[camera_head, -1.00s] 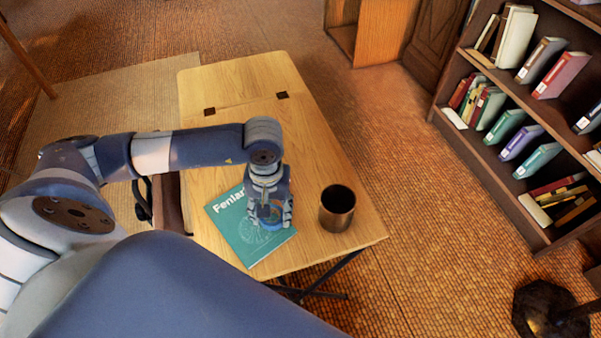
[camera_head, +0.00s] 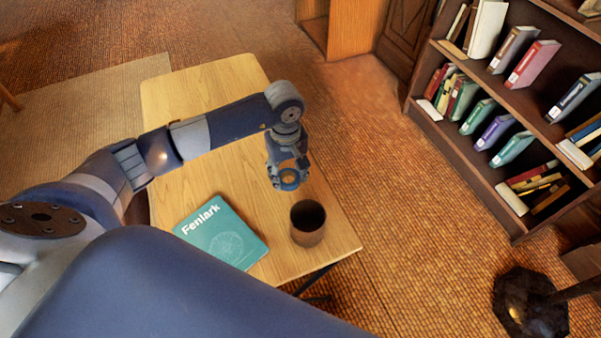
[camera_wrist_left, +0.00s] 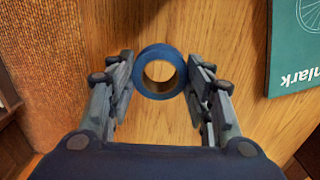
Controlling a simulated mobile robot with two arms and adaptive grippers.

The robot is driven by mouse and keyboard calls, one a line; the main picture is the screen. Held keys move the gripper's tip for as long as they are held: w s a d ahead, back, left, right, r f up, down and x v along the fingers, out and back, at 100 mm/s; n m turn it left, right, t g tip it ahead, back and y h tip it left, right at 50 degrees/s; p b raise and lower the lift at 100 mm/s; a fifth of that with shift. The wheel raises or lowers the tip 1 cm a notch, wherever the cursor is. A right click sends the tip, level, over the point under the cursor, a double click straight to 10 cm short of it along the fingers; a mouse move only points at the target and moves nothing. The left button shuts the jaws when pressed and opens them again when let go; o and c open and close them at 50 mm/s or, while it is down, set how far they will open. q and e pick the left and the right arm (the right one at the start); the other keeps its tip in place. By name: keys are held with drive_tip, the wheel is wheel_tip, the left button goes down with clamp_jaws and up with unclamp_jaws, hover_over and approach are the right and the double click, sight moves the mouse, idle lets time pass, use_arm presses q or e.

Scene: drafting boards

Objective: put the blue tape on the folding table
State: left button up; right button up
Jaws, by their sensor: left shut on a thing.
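The blue tape (camera_wrist_left: 160,72) is a ring with a tan inner face, seen between the two fingers of my left gripper (camera_wrist_left: 159,78) in the left wrist view. In the head view my left gripper (camera_head: 288,178) is shut on the blue tape (camera_head: 290,184) and holds it above the folding table (camera_head: 190,100), near its right edge. The folding table has a light wooden top and dark legs. The height of the tape over the top is hard to tell. My right gripper is not in view.
A teal book (camera_head: 222,232) lies on the near part of the table. A dark brown cup (camera_head: 307,224) stands to its right, just in front of my left gripper. The far part of the tabletop is clear. A bookshelf (camera_head: 470,140) stands at the right.

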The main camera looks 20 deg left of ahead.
sight(301, 186)
use_arm(q)
drive_tip(key=shift+w+d+f, duration=0.1)
drive_tip(key=shift+w+d, duration=0.7)
drive_tip(key=shift+w, duration=0.05)
drive_tip(key=shift+w+d, duration=0.4)
wheel_tip(301, 186, down, 3)
drive_tip(key=shift+r+p, duration=0.2)
drive_tip(key=shift+p, duration=0.4)
drive_tip(key=shift+f, duration=0.5)
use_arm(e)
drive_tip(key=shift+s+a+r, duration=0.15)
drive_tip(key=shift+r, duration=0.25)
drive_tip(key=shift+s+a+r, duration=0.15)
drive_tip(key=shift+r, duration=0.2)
use_arm(q)
drive_tip(key=shift+f, duration=0.1)
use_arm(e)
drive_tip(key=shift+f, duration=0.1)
use_arm(q)
drive_tip(key=o, duration=0.5)
drive_tip(key=shift+f, duration=0.1)
drive_tip(key=o, duration=0.4)
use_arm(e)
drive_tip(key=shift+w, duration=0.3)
